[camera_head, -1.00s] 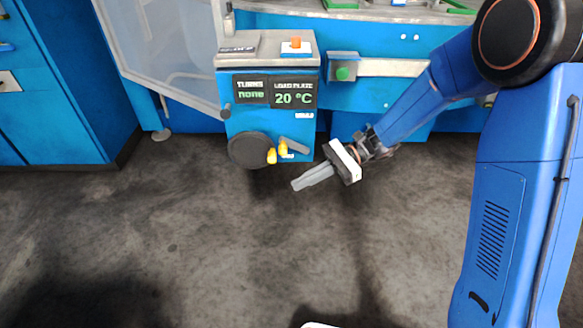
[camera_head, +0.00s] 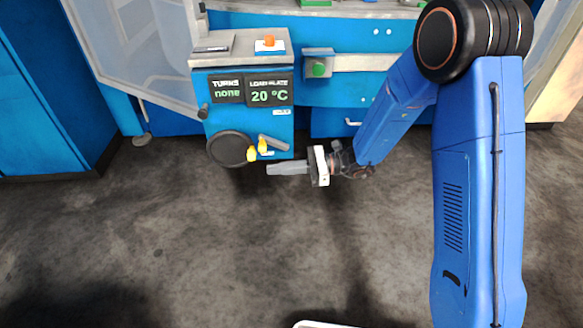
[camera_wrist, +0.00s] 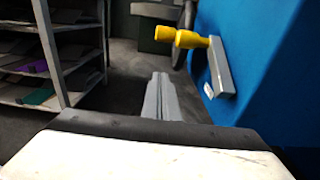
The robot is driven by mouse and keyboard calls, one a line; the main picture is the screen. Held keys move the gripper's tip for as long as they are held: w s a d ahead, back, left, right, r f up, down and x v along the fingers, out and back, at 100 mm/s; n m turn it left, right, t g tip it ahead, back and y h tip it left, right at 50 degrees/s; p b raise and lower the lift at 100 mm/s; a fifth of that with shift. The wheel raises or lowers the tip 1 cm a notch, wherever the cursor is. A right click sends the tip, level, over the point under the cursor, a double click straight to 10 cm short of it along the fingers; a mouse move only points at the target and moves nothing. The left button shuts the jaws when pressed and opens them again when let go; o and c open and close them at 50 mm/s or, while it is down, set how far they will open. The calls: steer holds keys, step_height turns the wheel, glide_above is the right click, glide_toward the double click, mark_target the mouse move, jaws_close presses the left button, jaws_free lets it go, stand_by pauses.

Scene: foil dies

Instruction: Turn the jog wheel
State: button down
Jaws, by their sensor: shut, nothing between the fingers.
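The jog wheel appears to be the dark round disc (camera_head: 226,149) on the lower front of the blue machine, with a yellow handle (camera_head: 252,154) near its right edge. Beside it is a grey lever (camera_head: 273,141) with a yellow grip; in the wrist view the lever (camera_wrist: 220,68) and its yellow grip (camera_wrist: 187,39) stand out from the blue panel, the wheel's dark edge (camera_wrist: 184,50) partly hidden behind. My gripper (camera_head: 269,169) is shut and empty, pointing left, just below and right of the handles. Its fingers (camera_wrist: 158,80) look apart from both in the wrist view.
A display (camera_head: 252,91) reads "TURNS none" and "LOAD PLATE 20 °C". An orange button (camera_head: 269,41) sits on top of the machine, and a green button (camera_head: 318,68) is to its right. Shelves (camera_wrist: 70,50) stand left in the wrist view. The floor in front is clear.

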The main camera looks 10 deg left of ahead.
steer(key=a+r, duration=0.1)
steer(key=r, duration=0.1)
steer(key=s+a+r, duration=0.1)
steer(key=a, duration=0.1)
steer(key=shift+a+r, duration=0.2)
steer(key=shift+r, duration=0.2)
